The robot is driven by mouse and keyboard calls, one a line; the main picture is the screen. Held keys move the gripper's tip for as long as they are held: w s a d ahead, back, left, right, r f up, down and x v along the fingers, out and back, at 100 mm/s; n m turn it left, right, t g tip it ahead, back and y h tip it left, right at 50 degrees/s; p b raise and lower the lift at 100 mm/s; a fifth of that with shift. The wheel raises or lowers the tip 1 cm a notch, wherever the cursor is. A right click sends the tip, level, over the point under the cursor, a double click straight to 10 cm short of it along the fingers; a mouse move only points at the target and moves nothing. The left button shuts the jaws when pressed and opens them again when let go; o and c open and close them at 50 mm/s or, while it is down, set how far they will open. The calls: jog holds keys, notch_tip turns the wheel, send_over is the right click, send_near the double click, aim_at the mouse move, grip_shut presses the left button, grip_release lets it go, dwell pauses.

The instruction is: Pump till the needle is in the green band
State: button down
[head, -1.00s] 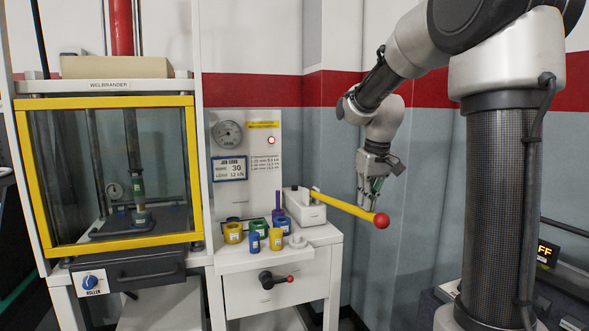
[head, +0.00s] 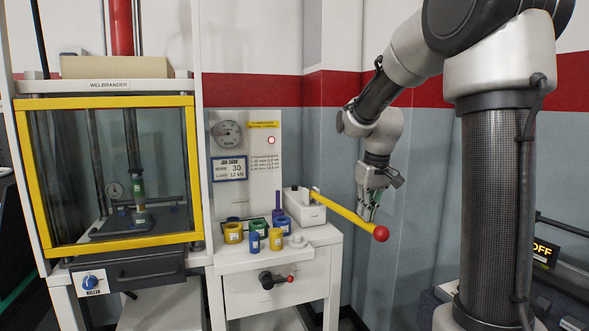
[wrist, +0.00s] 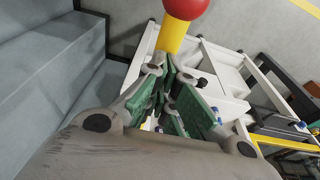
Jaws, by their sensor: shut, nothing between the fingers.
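The yellow pump lever (head: 346,210) with its red ball end (head: 380,233) slants down to the right from the white pump block (head: 304,208). My gripper (head: 370,208) is shut and empty, pointing down close to the lever near the ball; I cannot tell if it touches. In the wrist view my gripper (wrist: 175,100) shows its green pads together, with the lever (wrist: 171,38) and ball (wrist: 185,8) just beyond the fingertips. The round gauge (head: 227,133) is on the grey panel; its needle and green band are too small to read.
The press (head: 108,243) has a closed yellow-framed guard and a fixture inside. Coloured rings and cylinders (head: 233,233) crowd the bench top left of the pump. A wall stands right behind my gripper.

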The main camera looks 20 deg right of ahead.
notch_tip(320, 180, down, 9)
jog(key=shift+s, duration=0.2)
dwell(0.6)
jog(key=shift+r, duration=0.15)
jog(key=r, duration=1.3)
jog(key=shift+w+r, duration=0.25)
jog(key=shift+w, duration=0.05)
notch_tip(320, 180, down, 14)
jog(key=shift+s+r, duration=0.2)
jog(key=shift+s, duration=0.1)
